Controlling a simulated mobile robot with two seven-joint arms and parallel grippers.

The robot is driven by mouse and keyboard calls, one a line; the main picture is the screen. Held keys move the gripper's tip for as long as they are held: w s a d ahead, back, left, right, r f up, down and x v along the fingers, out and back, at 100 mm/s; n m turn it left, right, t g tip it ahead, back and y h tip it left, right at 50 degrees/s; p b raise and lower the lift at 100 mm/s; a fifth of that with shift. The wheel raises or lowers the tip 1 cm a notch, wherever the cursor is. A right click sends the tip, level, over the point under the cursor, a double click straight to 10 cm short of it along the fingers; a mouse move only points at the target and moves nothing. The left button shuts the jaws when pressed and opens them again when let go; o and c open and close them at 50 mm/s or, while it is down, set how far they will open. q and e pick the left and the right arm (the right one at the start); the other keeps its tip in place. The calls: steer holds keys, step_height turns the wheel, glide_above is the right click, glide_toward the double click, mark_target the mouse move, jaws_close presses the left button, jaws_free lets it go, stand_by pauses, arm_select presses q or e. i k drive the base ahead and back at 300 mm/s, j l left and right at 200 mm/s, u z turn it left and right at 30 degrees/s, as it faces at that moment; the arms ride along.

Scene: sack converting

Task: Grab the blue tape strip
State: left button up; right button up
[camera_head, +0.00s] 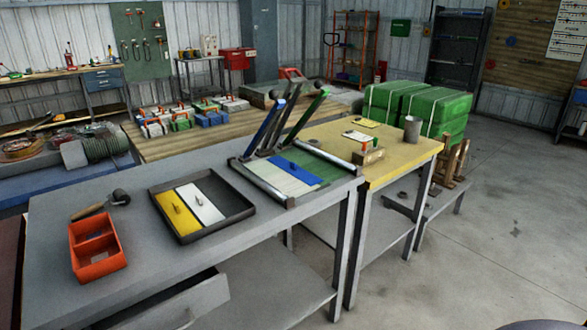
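A flat blue strip (298,167) with a small dark knob or handle lies in a metal frame (264,184) at the right end of the grey table. It lies between a pale strip (278,179) and a green surface (322,163). A slanted blue bar (269,124) rises at the back of the frame, beside a dark bar and a green bar (308,114). I cannot tell which blue piece is the tape strip. Neither of my grippers is in view.
A black tray (241,210) holds a yellow plate (180,212) and a white plate (202,203). An orange bin (96,249) and a dark-headed tool (120,197) lie left. A drawer (172,304) stands open in front.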

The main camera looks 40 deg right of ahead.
mark_target(302, 174)
steer(key=i+l, duration=0.1)
steer(key=l, duration=0.6)
steer(key=i+l, duration=0.15)
steer(key=l, duration=0.55)
steer(key=i+l+u, duration=0.1)
steer(key=l, duration=0.6)
steer(key=i+l, duration=0.1)
steer(key=l, duration=0.6)
steer(key=i+l+u, duration=0.1)
steer(key=l, duration=0.6)
